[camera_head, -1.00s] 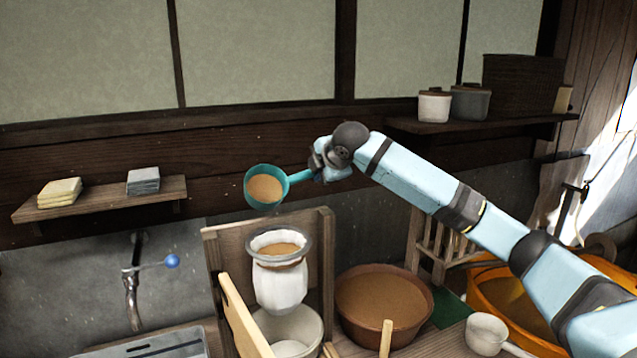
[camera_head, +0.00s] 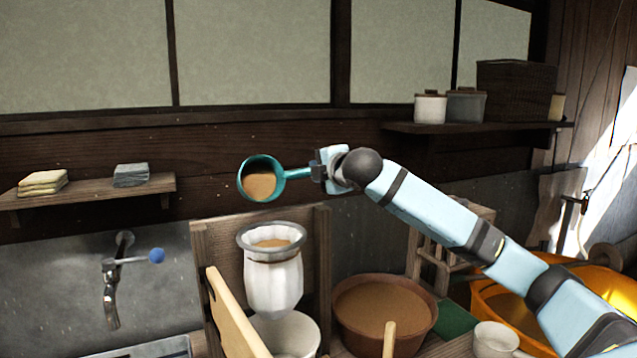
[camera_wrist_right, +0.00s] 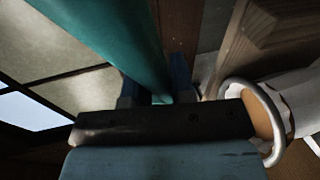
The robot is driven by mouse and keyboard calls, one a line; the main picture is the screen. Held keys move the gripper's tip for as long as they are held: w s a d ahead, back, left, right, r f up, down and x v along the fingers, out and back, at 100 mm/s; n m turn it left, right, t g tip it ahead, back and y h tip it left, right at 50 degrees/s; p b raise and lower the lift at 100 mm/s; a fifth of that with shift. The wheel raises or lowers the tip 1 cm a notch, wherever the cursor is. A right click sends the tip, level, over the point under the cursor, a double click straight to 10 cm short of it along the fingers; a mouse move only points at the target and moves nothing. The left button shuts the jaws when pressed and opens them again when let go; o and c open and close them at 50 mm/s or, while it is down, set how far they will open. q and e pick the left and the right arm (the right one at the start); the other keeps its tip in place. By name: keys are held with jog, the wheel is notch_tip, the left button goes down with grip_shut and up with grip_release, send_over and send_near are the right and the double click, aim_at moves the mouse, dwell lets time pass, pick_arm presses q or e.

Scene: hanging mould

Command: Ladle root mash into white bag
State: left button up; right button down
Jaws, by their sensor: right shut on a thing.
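A teal ladle (camera_head: 246,172) holds brown root mash (camera_head: 260,186) and is tilted, its open mouth partly facing me. My right gripper (camera_head: 314,171) is shut on its handle, above and slightly right of the bag. The teal handle (camera_wrist_right: 115,40) also shows between the fingers of my right gripper (camera_wrist_right: 155,92) in the right wrist view. The white bag (camera_head: 273,288) hangs from a grey ring (camera_head: 243,240), with brown mash inside its mouth. The bag also shows at the right of the right wrist view (camera_wrist_right: 298,100). My left gripper is not in view.
A white tub (camera_head: 308,338) stands under the bag, with wooden boards (camera_head: 232,315) around it. A brown basin (camera_head: 432,325) of mash is to the right. A tap (camera_head: 112,300) with a blue knob is at left. Wall shelves (camera_head: 100,193) hold cloths and jars.

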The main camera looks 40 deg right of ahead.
pick_arm(q)
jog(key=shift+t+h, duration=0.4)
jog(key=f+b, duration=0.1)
jog(key=b, duration=0.3)
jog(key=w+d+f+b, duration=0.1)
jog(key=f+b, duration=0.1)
jog(key=b, duration=0.2)
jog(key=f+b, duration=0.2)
jog(key=b, duration=0.2)
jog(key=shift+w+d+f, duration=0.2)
pick_arm(e)
jog(key=f+t, duration=0.1)
jog(key=s+t, duration=0.1)
jog(key=t, duration=0.1)
jog(key=s+f+t, duration=0.1)
jog(key=shift+s+a+f+t+h, duration=0.1)
jog(key=shift+a+f+t+h, duration=0.1)
jog(key=shift+f+t+h, duration=0.15)
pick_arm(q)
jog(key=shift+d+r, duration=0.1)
